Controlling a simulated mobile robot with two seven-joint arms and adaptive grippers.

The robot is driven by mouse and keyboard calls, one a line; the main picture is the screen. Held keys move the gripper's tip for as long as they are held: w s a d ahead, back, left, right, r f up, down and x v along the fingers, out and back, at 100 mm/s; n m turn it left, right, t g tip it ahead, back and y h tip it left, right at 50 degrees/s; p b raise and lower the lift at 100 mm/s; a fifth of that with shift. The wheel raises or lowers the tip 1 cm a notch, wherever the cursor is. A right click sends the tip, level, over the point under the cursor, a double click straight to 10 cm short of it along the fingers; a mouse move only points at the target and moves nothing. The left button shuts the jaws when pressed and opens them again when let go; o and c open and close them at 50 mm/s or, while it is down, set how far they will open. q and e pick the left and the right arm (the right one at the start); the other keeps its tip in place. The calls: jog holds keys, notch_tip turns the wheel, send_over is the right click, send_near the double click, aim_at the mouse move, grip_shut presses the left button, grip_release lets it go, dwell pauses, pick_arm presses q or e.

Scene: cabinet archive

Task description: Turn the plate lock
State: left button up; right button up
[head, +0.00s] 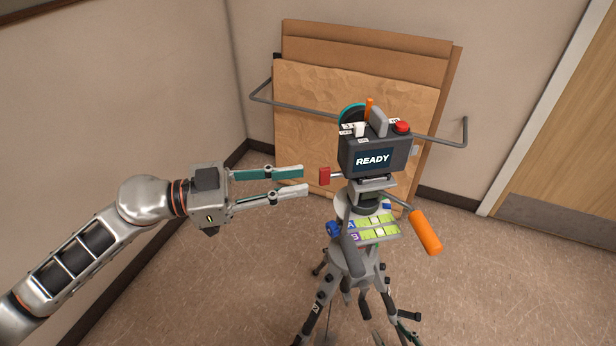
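A grey camera-like device (375,150) with a screen reading READY sits on top of a tripod (352,262). A red tab (324,176) on a short stem sticks out to the left just below the device; it looks like the plate lock, though no label shows on it. My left gripper (305,181) is open and empty, its two fingers pointing right at the red tab. The fingertips are a short way left of the tab and appear apart from it. My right gripper is not in view.
An orange handle (426,232) angles down at the tripod's right. A red button (402,127) is on top of the device. Brown boards (300,140) lean on the wall behind a grey rail. A wooden door (568,130) is at right. Floor is clear left of the tripod.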

aim_at(336, 175)
pick_arm(q)
jog(key=x, duration=0.3)
jog(key=shift+r+b, duration=0.1)
jog(key=shift+b, duration=0.2)
jog(key=shift+d+p, duration=0.3)
jog(key=shift+p, duration=0.35)
grip_shut()
jog(key=shift+w, duration=0.1)
